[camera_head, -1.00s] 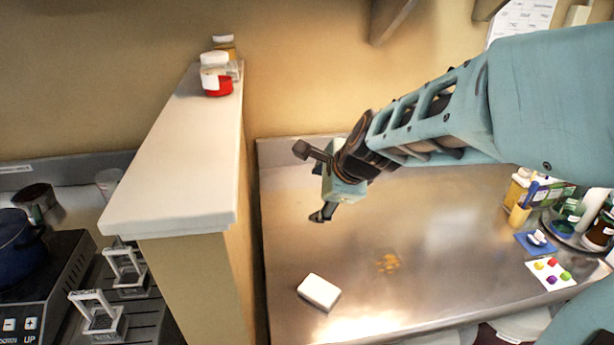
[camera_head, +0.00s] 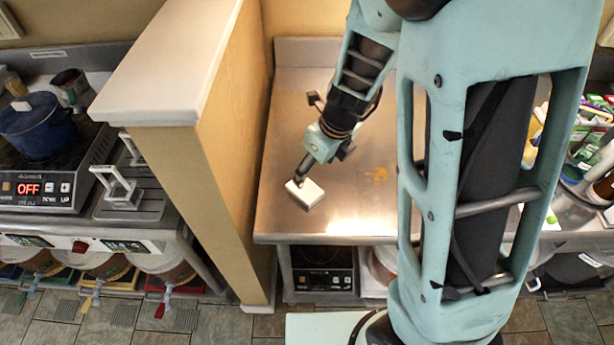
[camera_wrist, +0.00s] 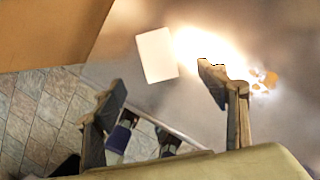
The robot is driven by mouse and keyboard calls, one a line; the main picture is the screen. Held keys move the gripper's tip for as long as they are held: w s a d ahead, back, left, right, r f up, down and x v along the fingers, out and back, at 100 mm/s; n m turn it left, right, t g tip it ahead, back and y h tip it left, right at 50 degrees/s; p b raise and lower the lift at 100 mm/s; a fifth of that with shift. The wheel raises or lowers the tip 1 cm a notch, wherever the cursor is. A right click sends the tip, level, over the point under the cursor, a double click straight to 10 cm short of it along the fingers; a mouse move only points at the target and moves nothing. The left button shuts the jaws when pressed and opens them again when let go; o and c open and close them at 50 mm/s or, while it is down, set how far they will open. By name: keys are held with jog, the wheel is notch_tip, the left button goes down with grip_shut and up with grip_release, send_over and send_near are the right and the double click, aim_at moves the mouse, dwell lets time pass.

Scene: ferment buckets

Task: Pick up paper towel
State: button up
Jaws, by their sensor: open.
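The paper towel looks like a small white, flat block (camera_head: 309,194) lying on the metal table, near its front left side. It also shows in the wrist view (camera_wrist: 157,55), lying beyond the fingertips and roughly between their lines. My gripper (camera_head: 299,179) hangs down at the block's upper left edge in the head view and overlaps it slightly. In the wrist view my gripper (camera_wrist: 163,84) has its two dark fingers spread wide apart, with nothing between them. I cannot tell from these views how high the fingertips are above the block.
A tan partition wall (camera_head: 225,150) with a white top stands close left of the block. The metal table (camera_head: 290,110) is bare around it except for an orange-brown stain (camera_head: 376,174). A blue pot (camera_head: 38,128) sits on a burner at left. Bottles crowd the right.

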aim_at(306, 189)
jog(key=b+x, duration=0.2)
jog(key=x, duration=0.3)
jog(key=b+x, duration=0.2)
jog(key=x, duration=0.4)
jog(key=shift+s+a, duration=0.1)
jog(key=shift+s, duration=0.15)
jog(key=shift+f, duration=0.15)
jog(key=shift+c, duration=0.4)
jog(key=c, duration=0.8)
